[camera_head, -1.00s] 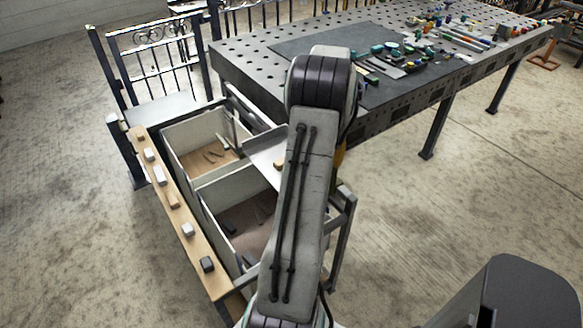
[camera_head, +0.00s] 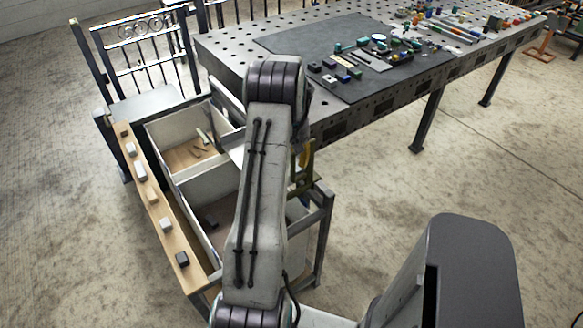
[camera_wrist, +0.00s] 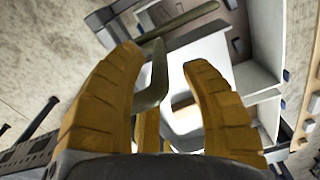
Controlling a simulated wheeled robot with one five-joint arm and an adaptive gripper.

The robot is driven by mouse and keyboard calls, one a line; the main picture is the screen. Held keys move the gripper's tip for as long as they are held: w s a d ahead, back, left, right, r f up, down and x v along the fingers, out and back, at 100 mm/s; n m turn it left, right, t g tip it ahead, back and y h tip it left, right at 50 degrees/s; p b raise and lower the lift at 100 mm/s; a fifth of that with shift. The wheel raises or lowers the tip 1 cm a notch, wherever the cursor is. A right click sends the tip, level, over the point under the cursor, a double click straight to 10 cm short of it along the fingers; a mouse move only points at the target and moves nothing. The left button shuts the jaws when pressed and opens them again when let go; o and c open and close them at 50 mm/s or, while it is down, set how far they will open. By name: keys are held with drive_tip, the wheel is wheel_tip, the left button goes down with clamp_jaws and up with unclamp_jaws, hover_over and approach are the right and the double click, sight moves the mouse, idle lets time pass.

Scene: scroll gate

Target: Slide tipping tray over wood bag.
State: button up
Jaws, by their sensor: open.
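My gripper (camera_head: 303,160) shows as yellow fingers just right of my arm in the head view. In the wrist view my gripper (camera_wrist: 163,60) has its fingers spread, with an olive bent handle (camera_wrist: 156,80) between them; I cannot tell whether they touch it. The pale tipping tray (camera_head: 236,152) shows only in part at the left edge of my arm, beside the two bins; my arm hides the rest. The far bin (camera_head: 160,143) has a brown floor with wood-like scraps. The near bin (camera_head: 203,192) holds dark pieces and is partly hidden. I cannot read which is the wood bag.
A wooden ledge (camera_head: 158,210) with several small blocks runs along the bins' left side. A metal frame (camera_head: 318,230) stands right of them. The perforated table (camera_head: 270,22) with tools is behind. Open floor lies to the right.

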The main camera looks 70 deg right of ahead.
drive_tip(key=shift+f+p, duration=0.3)
drive_tip(key=shift+f, duration=1.95)
drive_tip(key=shift+o, duration=0.2)
clamp_jaws()
